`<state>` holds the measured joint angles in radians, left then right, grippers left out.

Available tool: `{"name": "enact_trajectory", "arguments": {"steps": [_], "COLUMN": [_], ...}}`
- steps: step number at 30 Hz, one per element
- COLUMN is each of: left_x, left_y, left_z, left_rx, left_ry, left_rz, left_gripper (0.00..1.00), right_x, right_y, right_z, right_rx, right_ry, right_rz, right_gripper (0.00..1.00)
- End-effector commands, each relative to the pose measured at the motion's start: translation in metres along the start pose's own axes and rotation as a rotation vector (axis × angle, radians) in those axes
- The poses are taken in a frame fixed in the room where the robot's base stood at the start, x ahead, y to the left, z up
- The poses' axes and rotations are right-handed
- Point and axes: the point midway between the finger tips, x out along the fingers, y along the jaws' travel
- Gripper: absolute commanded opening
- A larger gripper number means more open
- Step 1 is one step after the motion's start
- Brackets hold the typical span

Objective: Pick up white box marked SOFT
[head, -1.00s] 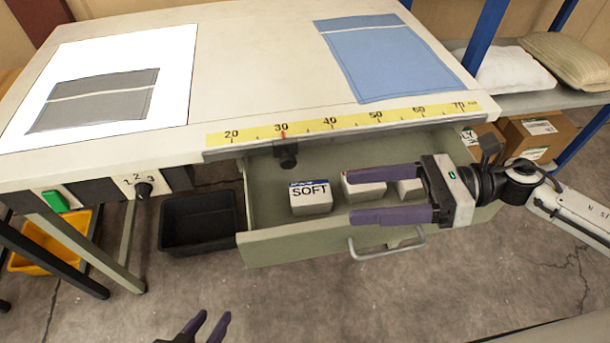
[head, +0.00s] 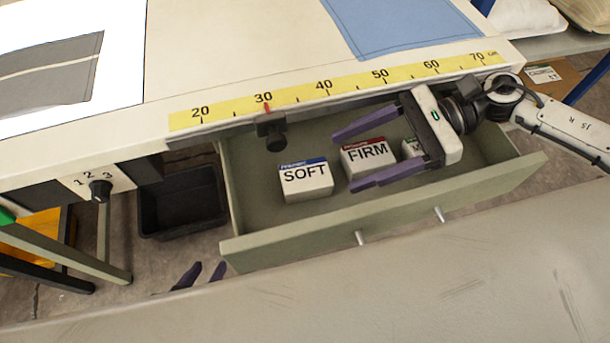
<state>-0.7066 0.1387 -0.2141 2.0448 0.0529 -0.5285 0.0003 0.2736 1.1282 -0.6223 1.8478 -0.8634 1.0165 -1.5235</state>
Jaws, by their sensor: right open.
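The white box marked SOFT (head: 305,180), with a blue band, sits in the open drawer (head: 243,246) on the left of the row of boxes. My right gripper (head: 343,160) is open and empty over the drawer. Its purple fingers point left, and their tips are a little to the right of the SOFT box, apart from it. In the picture the fingers lie on either side of the FIRM box (head: 368,155), which has a red band. My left gripper (head: 205,273) shows only its fingertips at the bottom left, spread apart with nothing between them.
A third box (head: 412,148) is mostly hidden by my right gripper. The table edge with a yellow ruler (head: 350,92) and a dark knob (head: 273,135) overhang the drawer's back. A black bin (head: 182,205) stands left of the drawer. Bare drawer floor lies left of SOFT.

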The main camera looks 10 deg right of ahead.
Motion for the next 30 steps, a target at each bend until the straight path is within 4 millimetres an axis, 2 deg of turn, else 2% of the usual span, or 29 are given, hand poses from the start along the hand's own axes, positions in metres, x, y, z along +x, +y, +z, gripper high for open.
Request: {"name": "enact_trajectory", "arguments": {"steps": [8, 16, 25, 26, 30], "left_x": [-0.001, -0.003, -0.002, -0.002, -0.002], "left_y": [0.000, -0.001, -0.001, -0.001, -0.001], "left_z": [-0.004, -0.007, -0.005, -0.005, -0.005], "left_rx": [0.002, 0.004, 0.005, 0.005, 0.004], "left_ry": [0.004, 0.006, 0.002, 0.002, 0.002], "left_rz": [-0.001, -0.003, -0.004, -0.004, -0.004], "left_gripper": [0.34, 0.34, 0.34, 0.34, 0.34], "right_x": [0.025, 0.063, 0.070, 0.070, 0.070], "right_y": [-0.001, -0.004, -0.003, -0.003, -0.003], "right_z": [0.000, -0.002, -0.004, -0.004, -0.004], "right_rx": [0.000, 0.000, 0.001, 0.001, 0.001], "right_ry": [-0.002, -0.001, 0.001, 0.001, 0.001], "right_rz": [0.000, 0.000, -0.001, -0.001, -0.001], "right_gripper": [0.69, 0.69, 0.69, 0.67, 0.43]}}
